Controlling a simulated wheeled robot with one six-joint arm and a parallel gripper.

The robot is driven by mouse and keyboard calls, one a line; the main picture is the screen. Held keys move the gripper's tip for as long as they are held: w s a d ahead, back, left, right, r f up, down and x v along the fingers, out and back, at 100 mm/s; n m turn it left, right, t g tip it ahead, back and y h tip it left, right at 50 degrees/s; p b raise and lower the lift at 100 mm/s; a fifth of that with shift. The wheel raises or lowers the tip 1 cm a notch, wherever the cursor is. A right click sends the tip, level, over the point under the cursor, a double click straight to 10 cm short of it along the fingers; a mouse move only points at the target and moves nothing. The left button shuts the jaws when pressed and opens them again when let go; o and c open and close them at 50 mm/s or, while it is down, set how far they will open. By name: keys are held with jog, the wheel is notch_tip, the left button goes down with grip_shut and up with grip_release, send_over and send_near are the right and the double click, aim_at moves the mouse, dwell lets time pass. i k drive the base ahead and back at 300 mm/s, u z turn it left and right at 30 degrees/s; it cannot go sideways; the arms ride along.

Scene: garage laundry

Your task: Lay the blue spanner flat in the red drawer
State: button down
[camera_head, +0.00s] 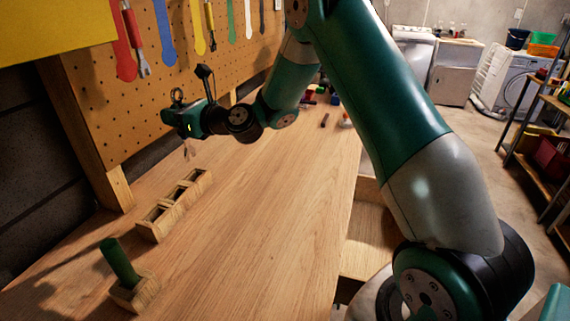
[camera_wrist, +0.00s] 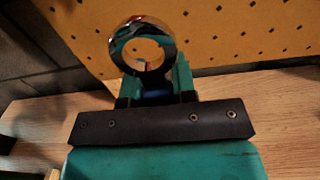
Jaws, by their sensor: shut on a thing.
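My gripper (camera_head: 181,118) is above the workbench in front of the pegboard, shut on a spanner. The spanner's shiny ring end (camera_head: 177,95) sticks up above the jaws. It also shows in the wrist view (camera_wrist: 118,48), with a bit of blue (camera_wrist: 157,95) just below it between the jaws (camera_wrist: 156,88). The jaws hide most of the spanner's shaft. A blue spanner outline (camera_head: 164,35) on the pegboard has no tool on it. An open wooden drawer (camera_head: 368,240) juts out under the bench's right edge, partly behind my arm; I see no red on it.
The pegboard (camera_head: 110,75) holds a red-handled tool (camera_head: 135,40) and a yellow one (camera_head: 210,25). Wooden block holders (camera_head: 157,222) stand on the bench, one with a green cylinder (camera_head: 119,262). Small items (camera_head: 345,121) lie at the far end. The bench's middle (camera_head: 255,205) is clear.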

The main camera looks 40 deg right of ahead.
aim_at(373, 233)
jog(key=k, duration=1)
jog(key=z, duration=2.4)
jog(key=i, duration=1.2)
jog(key=u, duration=2.3)
